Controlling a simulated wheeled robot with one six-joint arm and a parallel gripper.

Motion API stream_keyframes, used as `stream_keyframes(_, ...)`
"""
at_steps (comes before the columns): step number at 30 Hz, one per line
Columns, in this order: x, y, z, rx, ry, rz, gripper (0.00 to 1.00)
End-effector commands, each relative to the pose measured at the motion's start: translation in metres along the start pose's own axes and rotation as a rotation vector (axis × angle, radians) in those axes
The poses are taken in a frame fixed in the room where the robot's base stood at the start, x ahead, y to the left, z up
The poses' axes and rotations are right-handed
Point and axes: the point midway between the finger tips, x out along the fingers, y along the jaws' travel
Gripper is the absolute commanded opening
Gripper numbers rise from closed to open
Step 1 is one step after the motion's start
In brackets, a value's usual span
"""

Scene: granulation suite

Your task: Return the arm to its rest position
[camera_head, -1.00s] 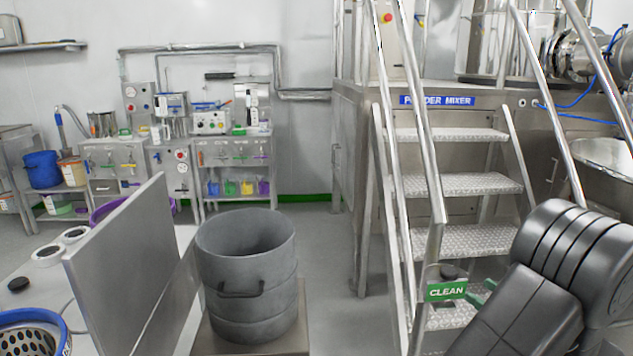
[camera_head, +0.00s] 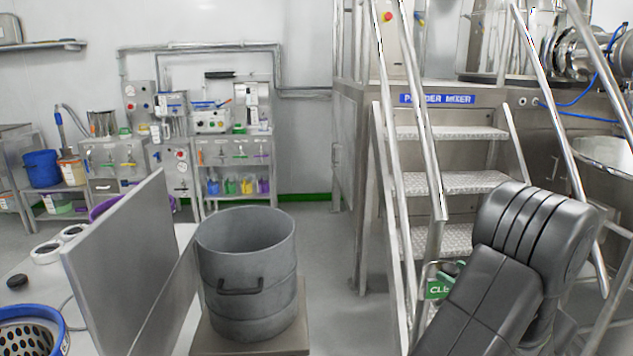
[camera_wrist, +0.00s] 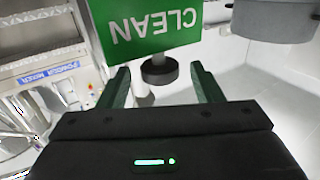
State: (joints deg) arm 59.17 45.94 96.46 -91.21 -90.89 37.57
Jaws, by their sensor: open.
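A green sign with white CLEAN lettering (camera_head: 437,289) is by the lower stair rail, its right part hidden behind my arm. In the wrist view the sign (camera_wrist: 150,28) appears upside down beyond my gripper (camera_wrist: 159,72). A round black knob (camera_wrist: 160,70) at the sign's edge shows between the two green fingers. The fingers are spread and hold nothing; a gap shows on each side of the knob. In the head view my arm hides most of the gripper.
The steel stairs of the powder mixer (camera_head: 437,99) stand close to my arm. A grey drum (camera_head: 247,310) with a handle stands on a low platform (camera_head: 302,338) to the left. A steel panel (camera_head: 120,265) and blue-rimmed basket (camera_head: 62,335) are further left. Open floor lies behind the drum.

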Motion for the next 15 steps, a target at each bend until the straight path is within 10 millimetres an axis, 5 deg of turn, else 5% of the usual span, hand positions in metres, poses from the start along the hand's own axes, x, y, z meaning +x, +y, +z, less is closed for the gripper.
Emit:
stream_keyframes(1, 0.0112, -0.0013, 0.0008, 0.000, 0.001, -0.005, 0.59)
stream_keyframes(15, 0.0102, -0.0061, 0.0036, -0.002, 0.001, 0.307, 0.59)
